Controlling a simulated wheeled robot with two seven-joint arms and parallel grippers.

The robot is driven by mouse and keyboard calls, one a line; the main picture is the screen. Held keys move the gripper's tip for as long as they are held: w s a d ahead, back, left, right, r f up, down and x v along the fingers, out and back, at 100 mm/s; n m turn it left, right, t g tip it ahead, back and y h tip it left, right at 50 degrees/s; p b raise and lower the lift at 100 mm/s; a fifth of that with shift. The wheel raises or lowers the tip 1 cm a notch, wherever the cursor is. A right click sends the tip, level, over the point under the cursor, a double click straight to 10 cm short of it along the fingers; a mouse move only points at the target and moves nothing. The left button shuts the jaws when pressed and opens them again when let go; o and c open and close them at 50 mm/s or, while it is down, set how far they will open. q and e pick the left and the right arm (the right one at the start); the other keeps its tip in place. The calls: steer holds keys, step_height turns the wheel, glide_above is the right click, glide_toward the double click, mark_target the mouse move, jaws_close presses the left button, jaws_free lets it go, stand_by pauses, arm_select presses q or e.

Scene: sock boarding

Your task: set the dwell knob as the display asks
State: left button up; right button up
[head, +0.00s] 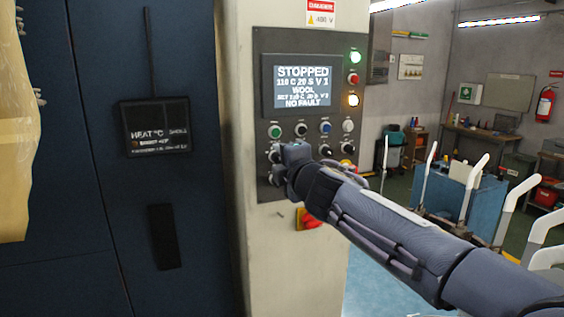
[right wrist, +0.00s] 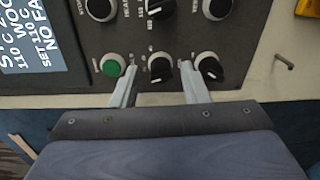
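The display (head: 303,86) on the control panel reads STOPPED, a line with 110 C 20 S V 1, WOOL, a smaller set line that is hard to read, and NO FAULT. Its edge also shows, turned, in the right wrist view (right wrist: 30,42). My right gripper (head: 282,166) is at the panel's lower left. In the right wrist view its fingers (right wrist: 160,90) are apart, either side of a black knob (right wrist: 160,72), with gaps visible. The knob labels are too small to read, so I cannot tell which is the dwell knob. My left gripper is out of view.
A green button (right wrist: 112,65) and another black knob (right wrist: 208,70) flank the knob between the fingers. More knobs and buttons sit close by. A red and yellow switch (head: 308,220) is below the panel. A dark cabinet (head: 90,210) stands left.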

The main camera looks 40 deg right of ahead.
steer(key=p+v, duration=0.1)
steer(key=v, duration=0.6)
steer(key=shift+s+p, duration=0.35)
steer(key=shift+a, duration=0.1)
stand_by(0.4)
